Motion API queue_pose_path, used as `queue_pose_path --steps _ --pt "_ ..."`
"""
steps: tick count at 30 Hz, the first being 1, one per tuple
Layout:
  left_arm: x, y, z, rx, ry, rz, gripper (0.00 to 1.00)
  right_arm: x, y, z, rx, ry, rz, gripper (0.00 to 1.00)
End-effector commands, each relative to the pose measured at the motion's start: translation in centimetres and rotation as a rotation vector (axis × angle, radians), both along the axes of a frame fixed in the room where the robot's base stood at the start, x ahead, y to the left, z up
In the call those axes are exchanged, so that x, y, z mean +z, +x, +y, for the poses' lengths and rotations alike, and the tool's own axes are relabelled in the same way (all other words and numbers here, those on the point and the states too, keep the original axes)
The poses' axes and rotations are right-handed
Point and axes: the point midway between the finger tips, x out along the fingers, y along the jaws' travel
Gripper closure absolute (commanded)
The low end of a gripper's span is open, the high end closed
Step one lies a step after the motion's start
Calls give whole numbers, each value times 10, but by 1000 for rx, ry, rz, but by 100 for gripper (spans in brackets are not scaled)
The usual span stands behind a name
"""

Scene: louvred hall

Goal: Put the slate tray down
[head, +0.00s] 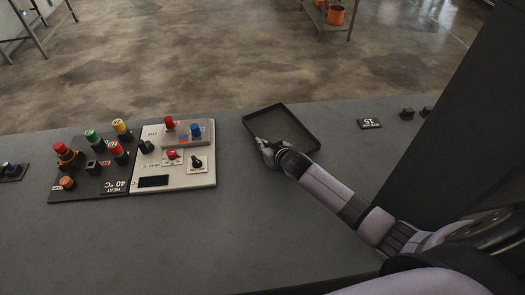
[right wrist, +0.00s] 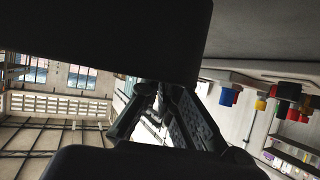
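The slate tray (head: 287,122) is a shallow, dark, square tray with a thin raised rim. In the head view it is at the far edge of the grey counter (head: 250,235), right of the control panels, and it looks empty. My right gripper (head: 262,145) is at its near left rim, with the fingers closed on the rim. In the right wrist view the tray (right wrist: 110,40) fills the upper left as a dark slab, and the fingers (right wrist: 162,92) meet at its edge. I cannot tell whether its underside touches the counter. My left gripper is out of view.
A light panel (head: 205,178) and a dark panel (head: 90,185) with several coloured buttons stand left of the tray. A small label plate (head: 369,123) and black knobs (head: 407,114) lie to its right. A dark upright block (head: 455,110) bounds the right side. The near counter is clear.

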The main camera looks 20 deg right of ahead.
Motion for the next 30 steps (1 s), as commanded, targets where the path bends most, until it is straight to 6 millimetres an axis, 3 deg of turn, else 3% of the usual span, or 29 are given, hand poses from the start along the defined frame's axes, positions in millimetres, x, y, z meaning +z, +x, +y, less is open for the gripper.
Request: queue_pose_path --steps 1,5,12,14,16,26,30 --pt "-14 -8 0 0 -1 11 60 -14 -1 1 1 0 -1 100" --pt "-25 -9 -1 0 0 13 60 -26 -3 1 3 0 -3 100" --pt "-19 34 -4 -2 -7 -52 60 -24 -4 1 3 -1 -2 100" --pt "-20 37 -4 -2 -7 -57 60 -25 -4 1 3 -1 -2 100" --pt "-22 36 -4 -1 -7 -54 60 -28 -4 1 2 0 -2 100" --pt "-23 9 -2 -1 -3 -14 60 -28 -4 2 2 0 0 76" --pt "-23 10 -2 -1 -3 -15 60 -27 -4 2 2 0 0 75"
